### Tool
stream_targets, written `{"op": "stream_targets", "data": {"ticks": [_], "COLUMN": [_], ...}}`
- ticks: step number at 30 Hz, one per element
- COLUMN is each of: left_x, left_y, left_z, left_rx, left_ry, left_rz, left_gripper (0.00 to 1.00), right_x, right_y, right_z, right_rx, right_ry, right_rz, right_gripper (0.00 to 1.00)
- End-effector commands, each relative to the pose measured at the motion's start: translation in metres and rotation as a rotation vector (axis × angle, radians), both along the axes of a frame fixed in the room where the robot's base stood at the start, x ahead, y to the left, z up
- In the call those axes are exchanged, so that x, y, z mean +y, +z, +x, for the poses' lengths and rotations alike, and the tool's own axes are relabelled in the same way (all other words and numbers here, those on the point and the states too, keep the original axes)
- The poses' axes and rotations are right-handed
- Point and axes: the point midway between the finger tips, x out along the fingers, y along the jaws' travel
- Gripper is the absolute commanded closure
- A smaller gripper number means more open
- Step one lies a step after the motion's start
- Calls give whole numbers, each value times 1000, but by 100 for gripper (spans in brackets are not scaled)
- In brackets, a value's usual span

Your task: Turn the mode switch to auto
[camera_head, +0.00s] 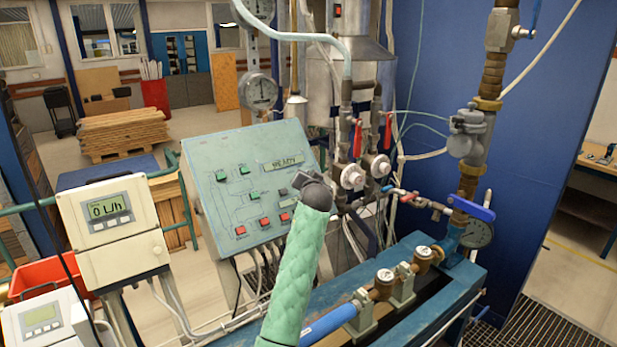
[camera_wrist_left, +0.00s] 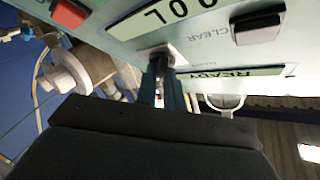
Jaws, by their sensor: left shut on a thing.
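The control panel (camera_head: 207,158) is a pale green sloped box with green and red buttons and a display reading READY (camera_head: 283,162). The mode switch (camera_wrist_left: 157,50) sits on a light square plate on the panel face, close to the READY display in the left wrist view. My left gripper (camera_head: 292,184) is at the panel's right side, and its fingers (camera_wrist_left: 165,82) are shut on the switch. The fingers hide most of the switch, so I cannot tell its setting. In the head view my dark gripper and green-sleeved arm cover the switch. My right gripper is not in view.
A meter (camera_head: 110,215) reading 0 L/h stands left of the panel. Pipes with red-handled valves (camera_head: 387,130) rise just right of my gripper. The blue bench (camera_head: 455,280) with brass fittings lies at the lower right. A dark push button (camera_wrist_left: 257,29) is near the fingers.

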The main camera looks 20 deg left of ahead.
Motion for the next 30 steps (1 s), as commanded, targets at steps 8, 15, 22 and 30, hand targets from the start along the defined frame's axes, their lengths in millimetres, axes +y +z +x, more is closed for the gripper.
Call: {"op": "stream_targets", "data": {"ticks": [8, 15, 22, 30], "left_x": [0, 0, -1, -14], "left_y": [-1, -1, -1, 1], "left_z": [0, 0, -2, -30], "left_rx": [2, 1, 0, -2], "left_ry": [0, 1, 0, -1], "left_rz": [0, 0, 0, 0], "left_gripper": [100, 68, 68, 68], "right_x": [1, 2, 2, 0], "right_y": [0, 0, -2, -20], "right_z": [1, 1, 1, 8], "right_rx": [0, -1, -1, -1], "right_ry": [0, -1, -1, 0], "right_rz": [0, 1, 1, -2], "right_gripper": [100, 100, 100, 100]}}
